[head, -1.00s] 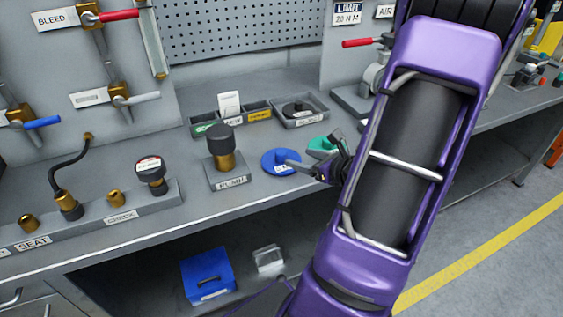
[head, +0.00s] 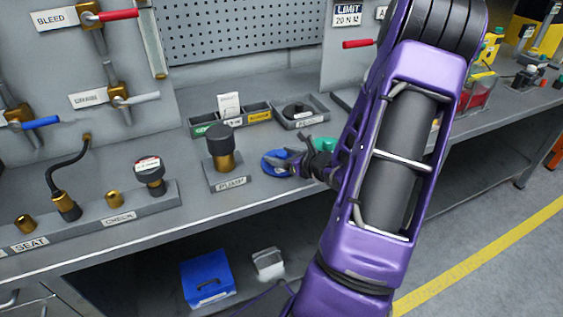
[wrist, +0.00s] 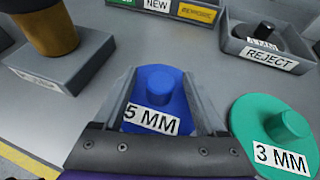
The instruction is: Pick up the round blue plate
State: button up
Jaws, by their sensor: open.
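The round blue plate (wrist: 150,106) carries a "5 MM" label and a raised round knob (wrist: 159,82). It lies flat on the bench, and in the head view the blue plate (head: 270,160) is partly hidden by my gripper (head: 284,164). In the wrist view my gripper (wrist: 162,95) is open, with one finger on each side of the plate's knob. I cannot tell whether the fingers touch the plate.
A green plate (wrist: 270,130) labelled "3 MM" lies close on the right. A reject tray (wrist: 262,58) and a sorting bin (head: 230,121) stand behind. A brass and black part on a grey base (head: 228,183) stands to the left.

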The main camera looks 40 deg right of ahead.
grip_shut()
dwell(1.3)
